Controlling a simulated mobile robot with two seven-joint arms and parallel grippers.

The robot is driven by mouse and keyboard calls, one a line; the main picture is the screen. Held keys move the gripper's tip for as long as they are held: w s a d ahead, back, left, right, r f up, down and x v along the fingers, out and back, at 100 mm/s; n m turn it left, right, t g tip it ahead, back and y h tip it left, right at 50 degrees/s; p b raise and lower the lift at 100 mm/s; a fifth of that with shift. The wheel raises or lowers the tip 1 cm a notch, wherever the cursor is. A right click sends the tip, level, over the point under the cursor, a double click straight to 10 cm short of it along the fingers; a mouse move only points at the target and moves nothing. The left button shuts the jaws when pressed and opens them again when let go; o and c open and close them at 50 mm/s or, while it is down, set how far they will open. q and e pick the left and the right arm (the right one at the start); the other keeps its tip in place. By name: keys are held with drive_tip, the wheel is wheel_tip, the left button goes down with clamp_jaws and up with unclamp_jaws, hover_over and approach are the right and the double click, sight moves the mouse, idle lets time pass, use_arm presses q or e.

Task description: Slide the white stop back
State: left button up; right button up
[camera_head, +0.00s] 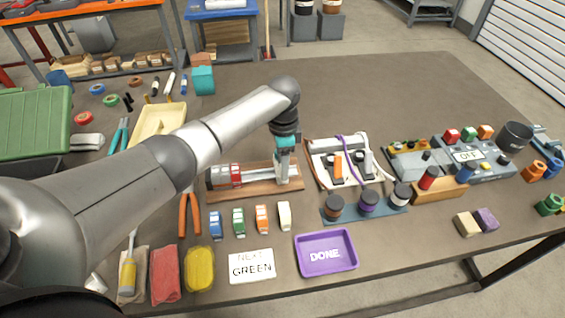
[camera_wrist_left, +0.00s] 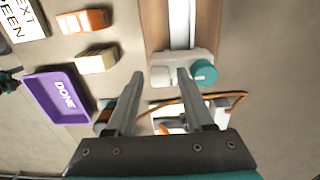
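The white stop (camera_wrist_left: 165,60) shows in the left wrist view at the end of a pale rail (camera_wrist_left: 180,22) on a wooden base (camera_wrist_left: 157,25). A teal knob (camera_wrist_left: 204,72) is on its right side. My left gripper (camera_wrist_left: 161,62) is open, its two fingers apart, with the stop in view between and beyond the tips. I cannot tell whether they touch it. In the head view my left gripper (camera_head: 284,172) points down at the right end of the wooden base (camera_head: 255,190), and hides most of the stop there. My right gripper is not in view.
A red-banded clear cylinder (camera_head: 232,174) lies on the base's left part. A white cable board (camera_head: 345,163) stands close on the right. Several small coloured blocks, a NEXT GREEN card (camera_head: 251,266) and a purple DONE tray (camera_head: 326,253) lie in front. The table's back right is clear.

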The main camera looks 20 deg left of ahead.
use_arm(q)
drive_tip(key=shift+o, duration=0.3)
drive_tip(key=shift+r, duration=0.1)
drive_tip(key=shift+r, duration=0.35)
wheel_tip(320, 180, up, 14)
drive_tip(key=p, duration=0.2)
drive_tip(key=shift+r+p, duration=0.2)
drive_tip(key=shift+p, duration=0.1)
